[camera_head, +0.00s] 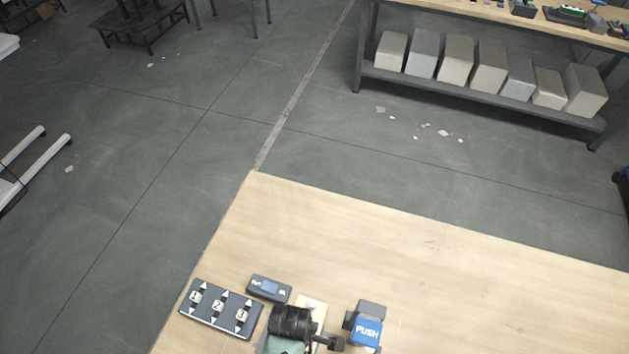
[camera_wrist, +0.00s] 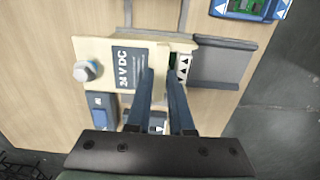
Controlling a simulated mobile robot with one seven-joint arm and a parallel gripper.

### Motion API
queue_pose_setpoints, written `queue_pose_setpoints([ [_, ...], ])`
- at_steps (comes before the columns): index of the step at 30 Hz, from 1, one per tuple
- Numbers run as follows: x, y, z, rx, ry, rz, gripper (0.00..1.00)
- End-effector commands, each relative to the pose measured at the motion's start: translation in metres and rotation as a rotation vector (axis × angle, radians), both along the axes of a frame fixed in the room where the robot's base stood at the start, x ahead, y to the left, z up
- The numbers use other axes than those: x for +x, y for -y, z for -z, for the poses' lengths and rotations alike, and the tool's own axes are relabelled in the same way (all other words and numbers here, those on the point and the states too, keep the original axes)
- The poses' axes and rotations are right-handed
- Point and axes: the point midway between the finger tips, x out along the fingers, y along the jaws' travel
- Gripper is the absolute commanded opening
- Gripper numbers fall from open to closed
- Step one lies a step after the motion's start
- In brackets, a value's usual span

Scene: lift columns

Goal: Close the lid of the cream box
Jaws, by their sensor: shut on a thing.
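The cream box (camera_wrist: 97,51) shows in the wrist view, with a dark "24 V DC" label and a round metal knob (camera_wrist: 88,71) at its left. In the head view only a cream part (camera_head: 319,312) shows beside my dark gripper, which hides most of the box. My gripper (camera_wrist: 166,74) has its two fingers close together at the box, right of the label. It appears shut on the lid's edge, but the fingers hide the held part. I cannot tell the lid's angle. A white piece with dark arrows (camera_wrist: 184,66) shows just right of the fingertips.
A panel with numbered arrow keys (camera_head: 219,310) and a small display unit (camera_head: 269,288) lie left of my gripper. A blue "PUSH" block (camera_head: 367,331) stands close on its right. A grey part (camera_wrist: 222,68) adjoins the box in the wrist view. The tabletop (camera_head: 420,265) behind is clear.

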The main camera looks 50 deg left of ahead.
Motion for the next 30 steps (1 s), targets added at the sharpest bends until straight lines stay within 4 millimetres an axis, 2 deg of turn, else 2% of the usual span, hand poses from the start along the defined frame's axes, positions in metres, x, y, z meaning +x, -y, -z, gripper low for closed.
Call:
queue_pose_setpoints([
  [15, -0.028, 0.018, -0.001, -0.002, -0.002, -0.001, 0.0],
  [22, -0.032, 0.02, 0.001, -0.001, -0.002, 0.0, 0.0],
  [23, -0.032, 0.02, 0.001, -0.002, -0.001, 0.0, 0.25],
  [24, -0.032, 0.02, 0.001, -0.001, -0.001, 0.0, 0.33],
  [27, -0.031, 0.02, 0.0, -0.001, -0.001, 0.0, 0.47],
  [30, -0.031, 0.019, 0.0, -0.001, -0.001, 0.0, 0.47],
])
